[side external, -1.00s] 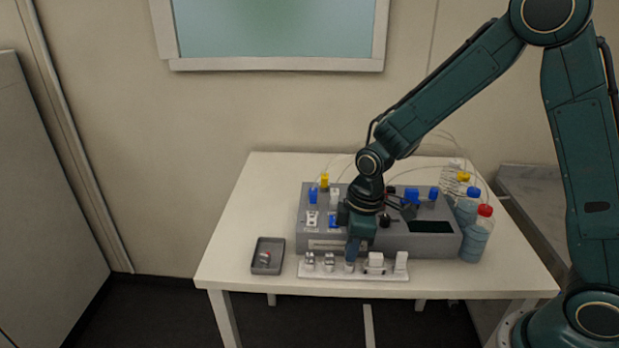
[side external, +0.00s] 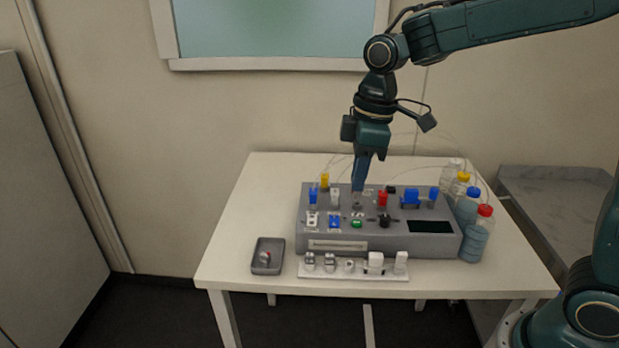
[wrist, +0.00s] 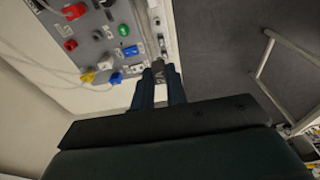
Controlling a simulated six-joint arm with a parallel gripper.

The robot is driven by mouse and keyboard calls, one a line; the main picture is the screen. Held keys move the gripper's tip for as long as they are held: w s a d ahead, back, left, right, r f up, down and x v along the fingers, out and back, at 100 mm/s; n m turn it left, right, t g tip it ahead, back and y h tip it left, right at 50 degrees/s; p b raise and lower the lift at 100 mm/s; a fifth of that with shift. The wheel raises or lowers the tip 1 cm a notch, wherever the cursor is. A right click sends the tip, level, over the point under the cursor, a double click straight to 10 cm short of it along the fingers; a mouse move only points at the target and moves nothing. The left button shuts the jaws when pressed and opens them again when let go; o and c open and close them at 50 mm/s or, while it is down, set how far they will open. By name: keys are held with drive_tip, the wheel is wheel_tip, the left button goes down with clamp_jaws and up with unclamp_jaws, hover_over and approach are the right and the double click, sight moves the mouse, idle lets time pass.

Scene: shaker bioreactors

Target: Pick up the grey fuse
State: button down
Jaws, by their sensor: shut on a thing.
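The grey fuse (wrist: 159,70) is between my fingertips in the wrist view, a small dark grey piece. My gripper (wrist: 160,84) is shut on it. In the side external view my gripper (side external: 357,188) is raised over the grey bioreactor panel (side external: 345,245), pointing down. The grey fuse (side external: 357,203) shows small under the fingertips there. It appears to be held above the panel, though its exact height is hard to tell.
A white rack (side external: 353,277) with several small parts stands before the panel. A grey tray (side external: 280,258) with a small part lies at left. Coloured switches and knobs rise from the panel. Bottles (side external: 474,241) with tubes stand at right.

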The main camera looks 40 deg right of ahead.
drive_tip(key=shift+r, duration=0.5)
